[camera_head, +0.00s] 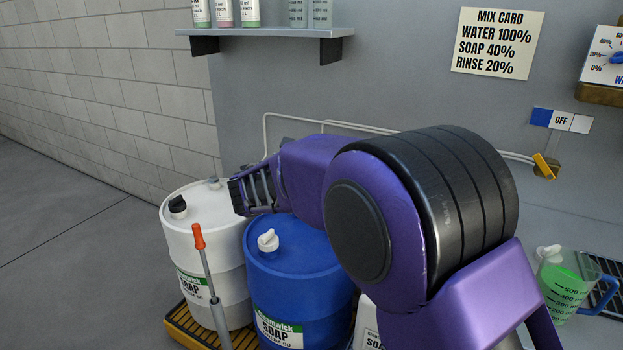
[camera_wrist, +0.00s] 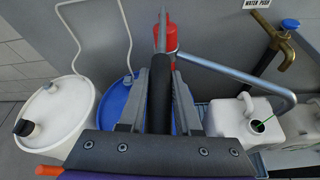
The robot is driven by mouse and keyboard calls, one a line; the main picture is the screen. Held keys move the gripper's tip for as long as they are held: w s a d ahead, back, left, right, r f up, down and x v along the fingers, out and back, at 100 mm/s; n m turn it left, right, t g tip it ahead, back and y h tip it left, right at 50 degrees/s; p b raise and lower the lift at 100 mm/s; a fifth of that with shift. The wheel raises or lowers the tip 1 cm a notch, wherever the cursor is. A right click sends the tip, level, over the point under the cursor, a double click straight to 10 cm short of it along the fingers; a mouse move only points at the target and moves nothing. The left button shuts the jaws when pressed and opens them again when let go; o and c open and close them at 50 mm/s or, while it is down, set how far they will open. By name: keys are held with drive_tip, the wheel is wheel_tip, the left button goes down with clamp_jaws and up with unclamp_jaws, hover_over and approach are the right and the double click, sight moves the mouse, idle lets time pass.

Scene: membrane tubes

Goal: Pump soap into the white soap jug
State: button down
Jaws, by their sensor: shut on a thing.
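In the wrist view my gripper (camera_wrist: 162,84) is shut on a dark bar (camera_wrist: 160,100), seemingly the pump handle. A red pump part (camera_wrist: 172,40) shows just beyond the fingertips. A grey metal spout pipe (camera_wrist: 235,78) runs right from it and bends back toward the white soap jug (camera_wrist: 225,119). A thin green streak shows at the jug's open mouth; I cannot tell whether it is flowing soap. In the head view a white SOAP container (camera_head: 366,328), likely the jug, is mostly hidden by my arm. The gripper's fingertips are not clear there.
The blue soap drum (camera_head: 290,270) and white drum (camera_head: 196,245) stand at left, with an orange-tipped rod (camera_head: 199,245) in front. A measuring jug with green liquid (camera_head: 563,290) stands at right. A brass tap (camera_wrist: 270,50) and another white container (camera_wrist: 300,125) are right of the jug.

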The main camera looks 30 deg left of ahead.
drive_tip(key=shift+f, duration=0.2)
idle(0.3)
drive_tip(key=c, duration=0.6)
unclamp_jaws()
drive_tip(key=shift+r, duration=0.1)
drive_tip(key=p+v, duration=0.1)
drive_tip(key=v, duration=1.6)
drive_tip(key=shift+s, duration=0.25)
